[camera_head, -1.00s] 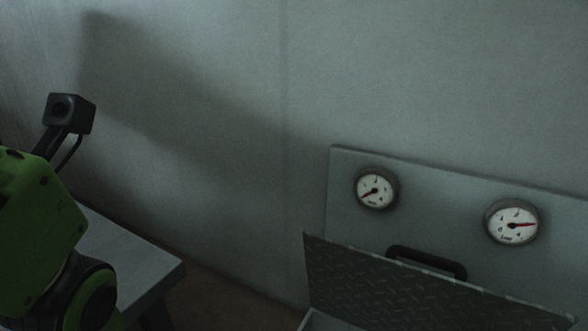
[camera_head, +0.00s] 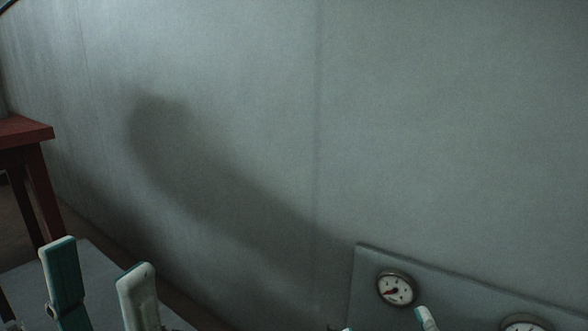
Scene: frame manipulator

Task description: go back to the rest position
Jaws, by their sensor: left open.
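My left gripper (camera_head: 100,268) shows at the bottom left of the head view. Its two pale and teal fingers point upward with a clear gap between them, so it is open. Nothing shows between the fingers. They appear in front of a grey table top. A pale fingertip (camera_head: 427,318) at the bottom edge, in front of the gauge panel, looks like part of my right gripper. The rest of that gripper is cut off, so its jaws cannot be judged.
A grey panel (camera_head: 368,285) with a round gauge (camera_head: 396,288) stands at the lower right. A second gauge (camera_head: 526,324) is cut by the bottom edge. A dark red table (camera_head: 25,130) is at the left. The grey table top (camera_head: 22,285) lies below. The wall is bare.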

